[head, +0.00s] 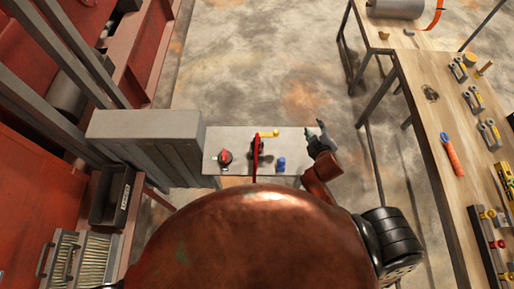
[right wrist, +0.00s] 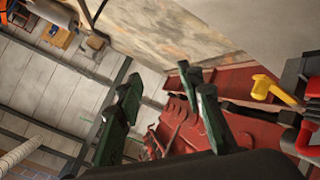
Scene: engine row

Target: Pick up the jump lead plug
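A red piece with a red lead (head: 257,150), which looks like the jump lead plug, is at the middle of a small grey panel (head: 236,138). The lead runs down toward the bottom of the head view. In the right wrist view a red cable (right wrist: 306,138) shows at the right edge, partly cut off. My right gripper (head: 315,128) is at the panel's right end, right of the red piece and apart from it. Its fingers (right wrist: 162,84) are spread with nothing between them. My left gripper is not in view.
On the panel are a red knob (head: 225,156), a yellow handle (head: 268,133), also in the right wrist view (right wrist: 272,88), and a blue piece (head: 281,163). A grey box (head: 145,127) stands left. A wooden bench (head: 432,128) with tools stands right. Floor behind the panel is clear.

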